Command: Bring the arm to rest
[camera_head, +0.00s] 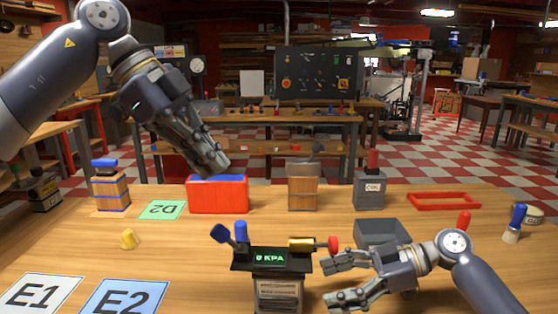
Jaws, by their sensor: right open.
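My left gripper (216,162) hangs from the upper left, pointing down and to the right. It is just above and in front of a red box (218,197) with a blue top edge. Its fingers overlap in this view, so I cannot tell whether they are apart or hold anything. My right gripper (333,279) is low at the right front, pointing left. Its two fingers are apart with nothing between them.
A wooden block (111,200), a wooden container (303,190), a grey "CTRL" box (369,191) and a red frame (443,201) line the back. A yellow piece (129,239) and cards E1 (40,294) and E2 (123,297) lie left.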

